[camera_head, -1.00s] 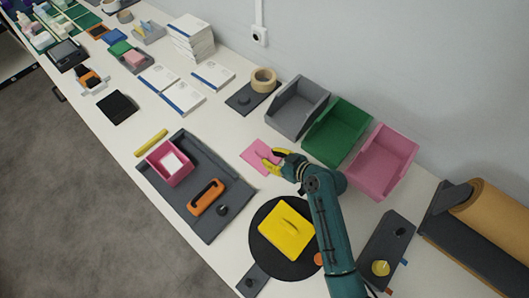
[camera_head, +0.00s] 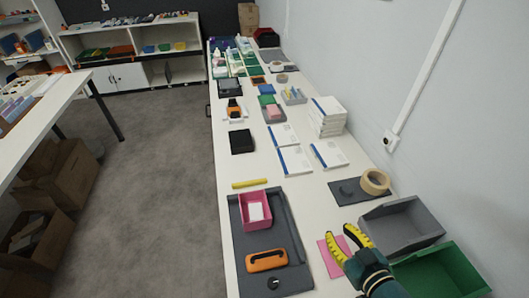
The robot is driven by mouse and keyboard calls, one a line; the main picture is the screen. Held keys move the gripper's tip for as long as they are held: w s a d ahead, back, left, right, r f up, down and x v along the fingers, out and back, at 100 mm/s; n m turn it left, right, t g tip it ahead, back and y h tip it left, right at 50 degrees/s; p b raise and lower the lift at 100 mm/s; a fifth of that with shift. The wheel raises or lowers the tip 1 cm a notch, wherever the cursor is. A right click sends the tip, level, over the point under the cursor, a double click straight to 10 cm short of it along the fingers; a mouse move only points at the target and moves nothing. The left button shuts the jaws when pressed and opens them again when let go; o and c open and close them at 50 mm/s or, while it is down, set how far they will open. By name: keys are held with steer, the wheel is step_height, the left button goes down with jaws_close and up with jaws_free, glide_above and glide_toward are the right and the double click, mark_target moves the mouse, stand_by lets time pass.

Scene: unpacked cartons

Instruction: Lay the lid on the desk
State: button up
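A flat pink square piece (camera_head: 325,255), which looks like the lid, appears to lie on the white desk (camera_head: 205,170) near the pink box. My gripper (camera_head: 340,235) is over its right part, with two yellow fingers spread apart and a gap between them. The fingers hide part of the pink piece, and I cannot tell whether they touch it. The open pink box (camera_head: 244,213) stands on a dark grey tray (camera_head: 239,240) to the left, with a white item inside.
An orange handled piece (camera_head: 266,260) lies on the same tray. A grey bin (camera_head: 405,232) and a green bin (camera_head: 440,272) stand to the right by the wall. A tape roll (camera_head: 375,181) sits behind the gripper. Several white boxes (camera_head: 328,118) lie farther back.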

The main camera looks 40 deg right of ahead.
steer(key=w+a+r+n+t+y, duration=0.1)
steer(key=w+a+r+t, duration=0.1)
steer(key=w+a+r, duration=0.45)
steer(key=w+a+r+n+t, duration=0.1)
steer(key=w+a+r, duration=0.2)
steer(key=r, duration=0.6)
steer(key=s+a+r+t+y, duration=0.1)
steer(key=a+r+t+y, duration=0.2)
steer(key=a+r, duration=1.4)
step_height(320, 180, up, 3)
steer(key=t, duration=0.3)
steer(key=shift+s+a, duration=0.15)
steer(key=shift+a, duration=0.05)
